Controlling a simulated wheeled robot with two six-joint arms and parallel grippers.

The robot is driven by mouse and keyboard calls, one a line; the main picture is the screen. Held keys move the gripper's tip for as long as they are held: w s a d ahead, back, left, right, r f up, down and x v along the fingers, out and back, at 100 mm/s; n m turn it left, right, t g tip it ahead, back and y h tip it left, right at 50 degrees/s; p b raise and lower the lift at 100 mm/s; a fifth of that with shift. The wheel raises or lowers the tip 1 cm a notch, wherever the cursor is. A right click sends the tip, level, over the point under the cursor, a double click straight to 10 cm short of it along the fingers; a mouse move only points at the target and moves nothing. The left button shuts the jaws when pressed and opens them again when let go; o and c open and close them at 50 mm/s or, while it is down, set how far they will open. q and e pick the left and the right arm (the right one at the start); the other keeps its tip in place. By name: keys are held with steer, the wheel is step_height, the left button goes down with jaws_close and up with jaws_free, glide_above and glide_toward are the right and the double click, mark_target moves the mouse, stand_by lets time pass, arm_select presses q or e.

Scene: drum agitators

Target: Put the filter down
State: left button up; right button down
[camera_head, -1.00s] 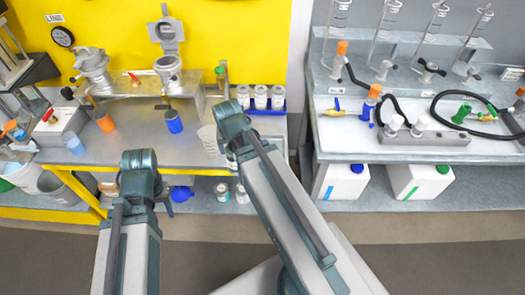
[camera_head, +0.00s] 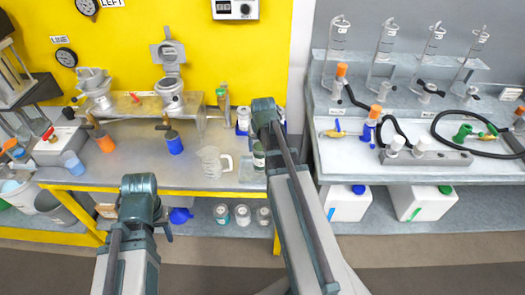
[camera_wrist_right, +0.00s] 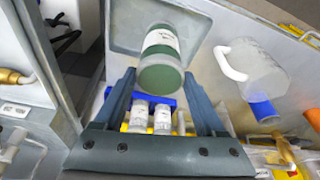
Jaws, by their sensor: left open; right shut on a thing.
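The filter appears to be a dark green cylinder with a white label (camera_wrist_right: 162,60), seen between the fingertips of my right gripper (camera_wrist_right: 161,82) in the right wrist view. In the head view the cylinder (camera_head: 258,157) shows beside my right forearm, over the right end of the steel bench. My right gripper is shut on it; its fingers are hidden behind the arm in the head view. A pale grey square tray (camera_wrist_right: 125,28) lies behind the cylinder; it also shows in the head view (camera_head: 249,172). My left gripper (camera_head: 150,215) is open and empty in front of the bench.
A clear beaker (camera_head: 211,162) stands left of the cylinder. A blue rack (camera_wrist_right: 177,105) with white-capped jars is behind my right gripper. A gap separates this bench from the right bench (camera_head: 400,165).

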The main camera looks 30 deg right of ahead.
steer(key=shift+w+d, duration=0.2)
steer(key=shift+d, duration=0.15)
steer(key=f+b, duration=0.3)
steer(key=shift+d+f+b, duration=0.25)
steer(key=shift+f+b, duration=0.05)
steer(key=shift+f, duration=0.05)
steer(key=shift+f, duration=0.2)
jaws_free()
steer(key=shift+r, duration=0.1)
steer(key=p+v, duration=1.1)
steer(key=v, duration=0.1)
steer(key=shift+w+a+r+p, duration=0.1)
steer(key=shift+r+p, duration=0.1)
steer(key=shift+p, duration=0.1)
